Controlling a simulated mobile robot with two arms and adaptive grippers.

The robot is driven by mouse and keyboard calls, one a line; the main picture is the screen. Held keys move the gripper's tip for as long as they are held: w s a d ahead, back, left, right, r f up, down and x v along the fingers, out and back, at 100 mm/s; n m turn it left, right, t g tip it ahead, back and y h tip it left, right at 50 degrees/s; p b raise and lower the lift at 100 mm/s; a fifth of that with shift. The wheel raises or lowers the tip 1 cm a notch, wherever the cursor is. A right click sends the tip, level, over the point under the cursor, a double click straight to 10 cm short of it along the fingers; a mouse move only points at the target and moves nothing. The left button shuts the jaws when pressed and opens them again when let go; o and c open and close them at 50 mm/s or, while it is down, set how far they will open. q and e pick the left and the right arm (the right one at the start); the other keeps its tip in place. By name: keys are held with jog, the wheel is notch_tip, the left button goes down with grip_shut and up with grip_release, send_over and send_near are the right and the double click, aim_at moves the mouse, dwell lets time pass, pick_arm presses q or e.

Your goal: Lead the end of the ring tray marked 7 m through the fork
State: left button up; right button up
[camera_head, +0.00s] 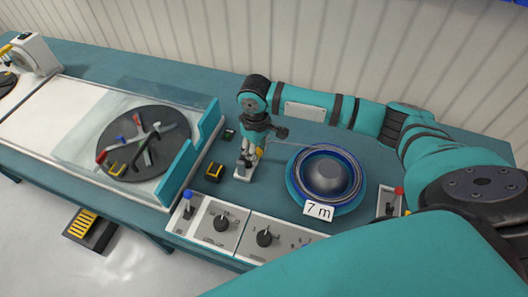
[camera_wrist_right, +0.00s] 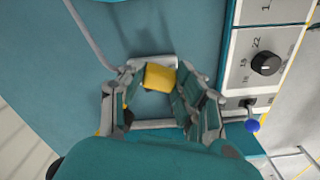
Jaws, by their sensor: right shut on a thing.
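The ring tray (camera_head: 293,188) marked 7 m stands on the teal bench in the head view, a round tray with blue coils around a grey dome. A thin grey cable (camera_head: 287,149) runs from it to my right gripper (camera_head: 249,158). In the right wrist view the cable (camera_wrist_right: 88,35) comes in from the upper left. My right gripper (camera_wrist_right: 160,88) is shut on the yellow cable end (camera_wrist_right: 160,77). A pale grey fork stand (camera_head: 243,174) is right at the fingers, partly hidden; I cannot tell whether the cable lies between its prongs. My left gripper is out of view.
A black-and-yellow block (camera_head: 214,172) and a small dark block (camera_head: 229,134) lie left of the gripper. Control panels with a blue lever (camera_head: 188,196) and knobs line the front edge. A turntable (camera_head: 125,135) under a clear cover is further left.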

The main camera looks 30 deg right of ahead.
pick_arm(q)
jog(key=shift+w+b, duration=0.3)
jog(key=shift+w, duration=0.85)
pick_arm(e)
jog(key=w+a, duration=0.7)
jog(key=shift+w+r, duration=0.15)
jog(key=shift+w, duration=0.2)
